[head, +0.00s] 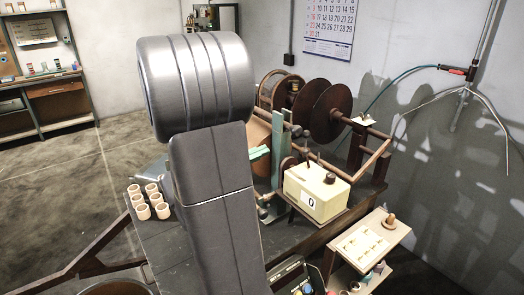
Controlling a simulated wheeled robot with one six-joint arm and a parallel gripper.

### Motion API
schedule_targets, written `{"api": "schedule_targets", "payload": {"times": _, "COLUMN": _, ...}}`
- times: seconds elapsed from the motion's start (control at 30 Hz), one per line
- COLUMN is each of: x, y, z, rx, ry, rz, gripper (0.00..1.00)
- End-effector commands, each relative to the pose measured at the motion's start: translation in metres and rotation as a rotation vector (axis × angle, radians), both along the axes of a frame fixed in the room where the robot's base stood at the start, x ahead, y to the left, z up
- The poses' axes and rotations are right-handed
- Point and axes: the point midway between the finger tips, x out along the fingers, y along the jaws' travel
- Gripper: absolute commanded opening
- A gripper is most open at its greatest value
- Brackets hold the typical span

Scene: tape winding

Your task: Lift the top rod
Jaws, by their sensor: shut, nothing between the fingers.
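The winding machine stands on a dark bench (300,236), with large dark brown discs (333,112) on it. A brown rod (366,128) runs to the right from beside the discs. A second brown rod (376,160) lies lower and slants. I cannot tell for sure which one is the top rod. A cream box (316,192) with a dark knob and a "0" counter sits in front. Teal metal parts (272,183) stand left of it. My grey arm covers the machine's left side. My gripper does not show; the arm hides that area.
Several pale cups (143,203) stand at the bench's left. A small side table (362,246) with pale pieces is at the right front. A blue hose (402,82) and cables hang by the right wall. The floor at the left is open.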

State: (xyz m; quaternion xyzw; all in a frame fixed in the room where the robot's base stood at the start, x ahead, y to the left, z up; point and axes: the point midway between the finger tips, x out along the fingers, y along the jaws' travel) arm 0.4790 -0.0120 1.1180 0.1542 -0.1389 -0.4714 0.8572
Motion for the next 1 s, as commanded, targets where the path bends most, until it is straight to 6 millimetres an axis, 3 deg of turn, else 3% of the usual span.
{"api": "schedule_targets", "payload": {"times": 0.5, "x": 0.035, "y": -0.059, "z": 0.007, "rx": 0.000, "ry": 0.001, "rz": -0.004, "gripper": 0.00}}
{"api": "schedule_targets", "payload": {"times": 1.0, "x": 0.043, "y": -0.071, "z": 0.008, "rx": -0.001, "ry": 0.001, "rz": 0.000, "gripper": 0.00}}
